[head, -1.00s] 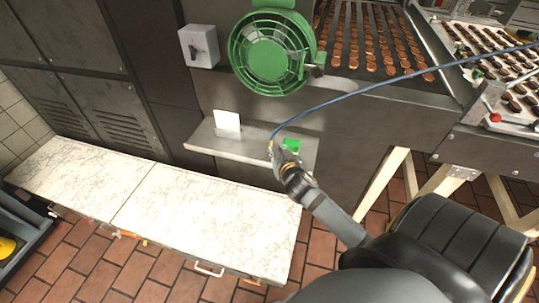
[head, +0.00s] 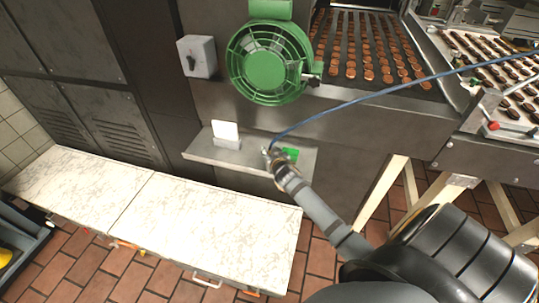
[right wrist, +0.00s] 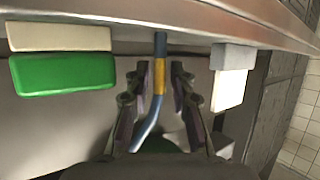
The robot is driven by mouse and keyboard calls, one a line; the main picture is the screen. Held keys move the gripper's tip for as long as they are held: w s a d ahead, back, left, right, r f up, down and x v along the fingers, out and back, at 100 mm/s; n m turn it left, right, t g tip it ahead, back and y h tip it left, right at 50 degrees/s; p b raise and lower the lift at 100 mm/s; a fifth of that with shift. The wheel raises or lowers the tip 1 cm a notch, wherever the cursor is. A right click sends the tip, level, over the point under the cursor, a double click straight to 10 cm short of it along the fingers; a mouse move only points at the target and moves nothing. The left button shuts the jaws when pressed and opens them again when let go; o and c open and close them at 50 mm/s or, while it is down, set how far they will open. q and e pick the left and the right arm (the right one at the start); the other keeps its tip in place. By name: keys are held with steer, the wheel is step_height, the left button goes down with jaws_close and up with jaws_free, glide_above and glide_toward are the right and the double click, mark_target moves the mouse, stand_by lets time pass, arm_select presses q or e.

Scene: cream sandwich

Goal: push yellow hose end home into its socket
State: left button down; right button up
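The blue hose (head: 372,98) arches from the upper right down to my right gripper (head: 267,153) at the shelf. In the right wrist view the yellow hose end (right wrist: 159,76) lies between the two fingers of the right gripper (right wrist: 160,78). A narrow gap shows on each side, so the fingers stand open around it. Beyond the yellow band a short blue-grey piece (right wrist: 160,43) reaches the metal edge at the top. I cannot tell whether it is hose tip or socket, or how deep the end sits. My left gripper is out of view.
A green block (head: 290,154) and a white card in a grey holder (head: 226,134) flank the gripper on the metal shelf (head: 204,150). A green fan (head: 268,62) is above. A marble-topped bench (head: 205,232) stands in front.

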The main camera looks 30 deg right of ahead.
steer(key=shift+c, duration=0.3)
jaws_close()
steer(key=shift+r, duration=0.25)
step_height(320, 180, up, 3)
steer(key=shift+f, duration=0.1)
steer(key=s+a+r+p, duration=0.1)
steer(key=s+r+p, duration=0.4)
steer(key=s+r, duration=0.5)
steer(key=s, duration=0.4)
steer(key=shift+a, duration=0.25)
